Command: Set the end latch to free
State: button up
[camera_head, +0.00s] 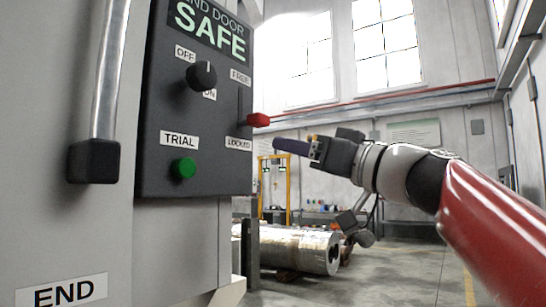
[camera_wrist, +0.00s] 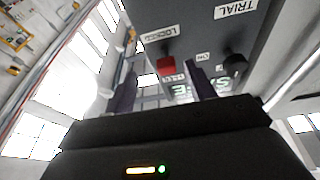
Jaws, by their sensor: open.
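The end latch is a red-knobbed lever (camera_head: 259,120) on the right side of the dark control panel (camera_head: 160,100). Its knob stands between the FREE label above and the LOCKED label below, nearer LOCKED. My gripper (camera_head: 278,145) is to the right of the panel, its fingers pointing left, a little below and right of the knob. In the wrist view the red knob (camera_wrist: 166,66) appears between the two dark, spread fingers (camera_wrist: 161,74), beyond their tips. My gripper is open and empty; no contact with the knob shows.
The panel also carries a black OFF/ON rotary knob (camera_head: 201,76), a green TRIAL button (camera_head: 184,168) and a lit SAFE display (camera_head: 210,25). A vertical metal handle (camera_head: 108,70) stands left of the panel. A large metal cylinder (camera_head: 300,250) lies beyond. Floor at right is clear.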

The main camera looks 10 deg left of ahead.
aim_at(265, 119)
jog(key=w+a+r+p, duration=0.1)
jog(key=a+r, duration=0.1)
jog(key=a+r+n+y+p, duration=0.1)
jog(key=a+r, duration=0.1)
jog(key=w+a+r+y+p, duration=0.1)
jog(key=r, duration=0.1)
jog(key=shift+w+a+g+p, duration=0.3)
jog(key=shift+a+g+p, duration=0.05)
jog(key=shift+a+g, duration=0.05)
jog(key=shift+w+a+r, duration=0.1)
jog(key=shift+w+a, duration=0.15)
jog(key=shift+a, duration=0.35)
grip_shut()
